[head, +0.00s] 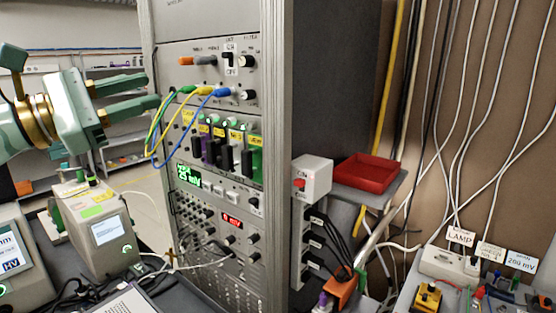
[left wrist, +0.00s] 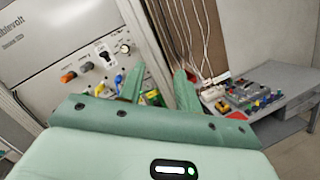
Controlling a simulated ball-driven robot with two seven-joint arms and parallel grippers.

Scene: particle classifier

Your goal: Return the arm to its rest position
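My left gripper (head: 152,90) comes in from the left in the head view, in front of the upper part of the grey instrument rack (head: 277,120). Its two green fingers are apart with nothing seen between them. In the left wrist view the gripper (left wrist: 160,76) also shows spread fingers, with the rack panel (left wrist: 60,50) behind and to the left. Green, yellow and blue plugs with cables (head: 207,91) sit in the panel just right of the fingertips, and the lower finger is close to the green one. My right gripper is not in view.
Bench instruments (head: 98,228) stand at the lower left. A red tray (head: 367,173) sits on a shelf right of the rack, near a white switch box (head: 313,177). Cables hang on the right wall above a white power strip (head: 449,263). Open floor shows at the left.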

